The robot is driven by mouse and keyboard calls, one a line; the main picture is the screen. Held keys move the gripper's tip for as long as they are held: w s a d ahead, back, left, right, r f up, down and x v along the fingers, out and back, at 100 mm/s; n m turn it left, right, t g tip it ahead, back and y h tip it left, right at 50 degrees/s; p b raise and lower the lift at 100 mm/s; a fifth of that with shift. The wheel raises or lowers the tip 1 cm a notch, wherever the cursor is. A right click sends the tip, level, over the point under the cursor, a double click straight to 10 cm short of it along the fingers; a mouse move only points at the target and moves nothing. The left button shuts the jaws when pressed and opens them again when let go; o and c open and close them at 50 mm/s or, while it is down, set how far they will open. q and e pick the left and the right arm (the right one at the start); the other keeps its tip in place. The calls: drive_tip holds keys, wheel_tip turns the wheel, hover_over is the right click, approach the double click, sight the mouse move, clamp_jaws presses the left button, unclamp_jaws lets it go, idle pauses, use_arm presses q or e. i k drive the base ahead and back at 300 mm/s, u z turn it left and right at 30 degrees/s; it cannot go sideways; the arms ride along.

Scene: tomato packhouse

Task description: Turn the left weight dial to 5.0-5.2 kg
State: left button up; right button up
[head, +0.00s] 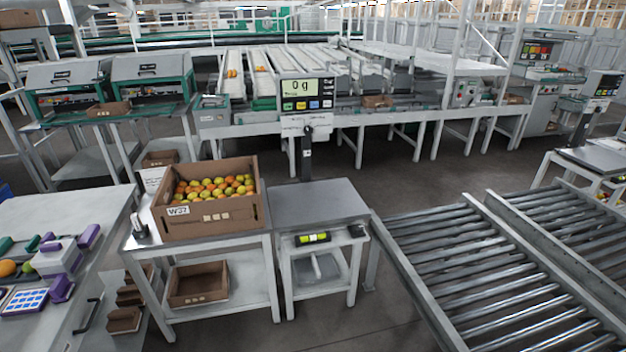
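I cannot make out a weight dial clearly in the head view. A scale display (307,94) on a dark post reads 0 g, with several coloured buttons under the reading. Its grey weighing plate (316,203) is empty. A small grey control box (466,93) with what look like round knobs stands on the sorting line at the back right; it is too small to read any setting. Neither of my grippers shows in this view.
A cardboard box (210,221) of tomatoes stands on a white table left of the scale. Roller conveyors (480,270) fill the right front. A bench (60,310) with purple-grey devices stands at the left. Grey floor is open between the scale and the sorting line (400,117).

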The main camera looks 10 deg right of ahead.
sight(308, 130)
drive_tip(key=k, duration=1.1)
drive_tip(key=u, duration=0.5)
drive_tip(key=i, duration=1.45)
drive_tip(key=z, duration=0.55)
drive_tip(key=i, duration=0.85)
drive_tip(key=z, duration=1.45)
drive_tip(key=i, duration=0.45)
drive_tip(key=z, duration=0.35)
